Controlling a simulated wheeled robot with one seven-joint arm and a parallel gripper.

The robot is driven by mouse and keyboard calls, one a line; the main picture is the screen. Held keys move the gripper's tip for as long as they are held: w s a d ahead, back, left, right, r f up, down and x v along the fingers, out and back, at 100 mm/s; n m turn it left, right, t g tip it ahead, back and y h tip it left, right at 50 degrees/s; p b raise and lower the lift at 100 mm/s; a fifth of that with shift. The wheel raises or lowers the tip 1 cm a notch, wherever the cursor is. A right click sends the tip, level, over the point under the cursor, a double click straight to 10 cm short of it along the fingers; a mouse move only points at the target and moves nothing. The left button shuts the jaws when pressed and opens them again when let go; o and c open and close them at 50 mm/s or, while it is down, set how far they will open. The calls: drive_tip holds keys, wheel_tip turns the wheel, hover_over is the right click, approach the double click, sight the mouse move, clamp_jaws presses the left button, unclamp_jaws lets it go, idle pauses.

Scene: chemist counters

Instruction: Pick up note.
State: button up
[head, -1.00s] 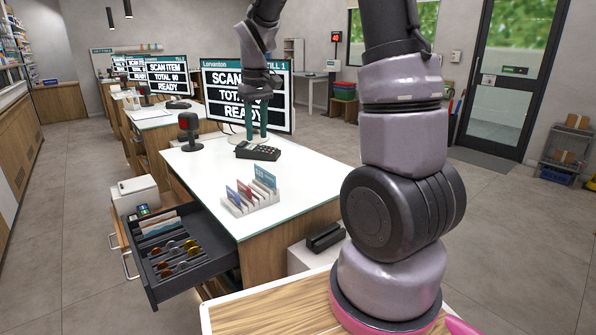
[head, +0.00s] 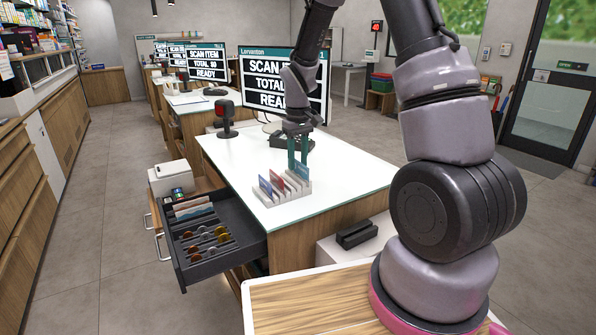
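Several upright notes stand in a white slotted rack (head: 283,197) on the white counter top. A blue note (head: 298,177) is at the rack's right end, a red note (head: 277,183) is near the middle, and another blue note (head: 265,187) is at the left. My gripper (head: 298,163) points down at the rack's back right, with its two green fingers apart and nothing visible between them. Its tips appear close to the right-hand blue note; I cannot tell whether they touch it.
An open cash drawer (head: 212,236) with coins and notes juts out left of the counter (head: 325,171). A red-topped scanner (head: 226,118) and the till screen (head: 283,84) stand farther back.

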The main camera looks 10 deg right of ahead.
drive_tip(key=shift+f, duration=0.5)
clamp_jaws()
idle(1.1)
